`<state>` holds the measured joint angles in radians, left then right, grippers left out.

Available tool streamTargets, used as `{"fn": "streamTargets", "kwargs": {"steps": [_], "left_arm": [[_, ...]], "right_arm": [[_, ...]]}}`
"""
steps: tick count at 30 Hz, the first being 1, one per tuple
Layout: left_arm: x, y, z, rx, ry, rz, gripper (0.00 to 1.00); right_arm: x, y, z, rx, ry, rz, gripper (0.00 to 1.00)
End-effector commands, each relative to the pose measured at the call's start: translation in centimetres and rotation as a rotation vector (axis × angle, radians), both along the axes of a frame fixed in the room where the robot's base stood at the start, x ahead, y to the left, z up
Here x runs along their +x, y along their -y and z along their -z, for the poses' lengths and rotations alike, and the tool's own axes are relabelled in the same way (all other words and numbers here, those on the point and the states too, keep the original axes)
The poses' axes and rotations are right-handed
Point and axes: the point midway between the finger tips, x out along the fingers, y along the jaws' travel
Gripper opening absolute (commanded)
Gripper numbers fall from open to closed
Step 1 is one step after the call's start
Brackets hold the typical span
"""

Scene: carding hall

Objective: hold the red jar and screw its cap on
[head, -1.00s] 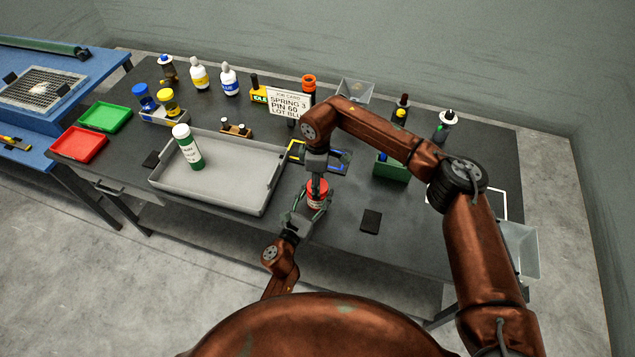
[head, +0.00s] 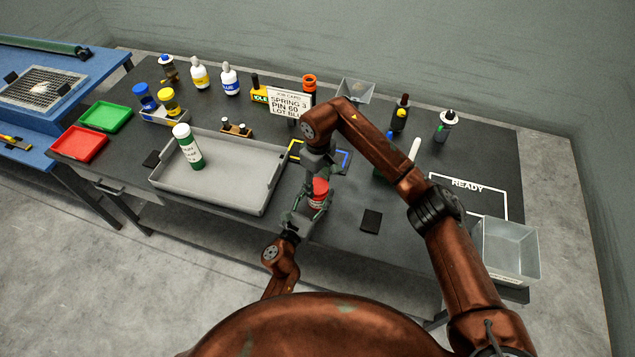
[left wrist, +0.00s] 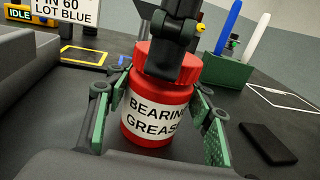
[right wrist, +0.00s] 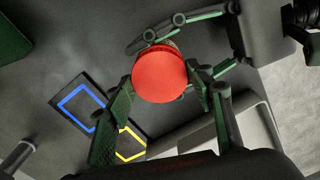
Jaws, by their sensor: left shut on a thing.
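The red jar (head: 319,190) stands upright near the table's front edge, its "BEARING GREASE" label facing the left wrist view (left wrist: 152,118). My left gripper (head: 312,204) is shut on the jar, one finger on each side of its body. The red cap (left wrist: 176,68) sits at the jar's top. From above, in the right wrist view, the cap (right wrist: 160,76) is a round red disc. My right gripper (head: 318,172) points down over it, with fingertips at opposite sides of the cap's rim. Whether they press on it I cannot tell. The thread is hidden.
A grey tray (head: 262,197) holding a green-and-white bottle (head: 187,147) lies left of the jar. A dark pad (head: 371,221) lies to the right. The job card (head: 290,103) stands behind. The white READY outline (head: 470,211) looks empty; a grey bin (head: 508,250) is at the right edge.

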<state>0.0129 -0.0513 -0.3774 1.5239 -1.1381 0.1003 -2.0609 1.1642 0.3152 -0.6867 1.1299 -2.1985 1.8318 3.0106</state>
Motion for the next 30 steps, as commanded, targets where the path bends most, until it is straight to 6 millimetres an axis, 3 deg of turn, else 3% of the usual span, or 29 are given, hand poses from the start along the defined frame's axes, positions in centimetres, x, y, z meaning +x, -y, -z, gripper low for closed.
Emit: {"fn": "streamTargets", "kwargs": {"steps": [7,17,27,30], "left_arm": [[0.0,0.0,0.1,0.001,-0.002,0.0,0.0],[0.0,-0.1,0.1,0.001,-0.002,-0.002,0.0],[0.0,-0.2,0.1,0.001,-0.002,-0.003,0.0],[0.0,-0.2,0.1,0.001,-0.002,-0.003,0.0]], "right_arm": [[-0.1,-0.1,-0.1,0.003,0.0,-0.003,0.65],[0.0,0.0,-0.3,0.0,0.0,-0.002,0.65],[0.0,-0.1,-4.2,0.001,0.002,-0.002,0.65],[0.0,0.0,-4.5,-0.001,-0.001,-0.002,0.65]]}}
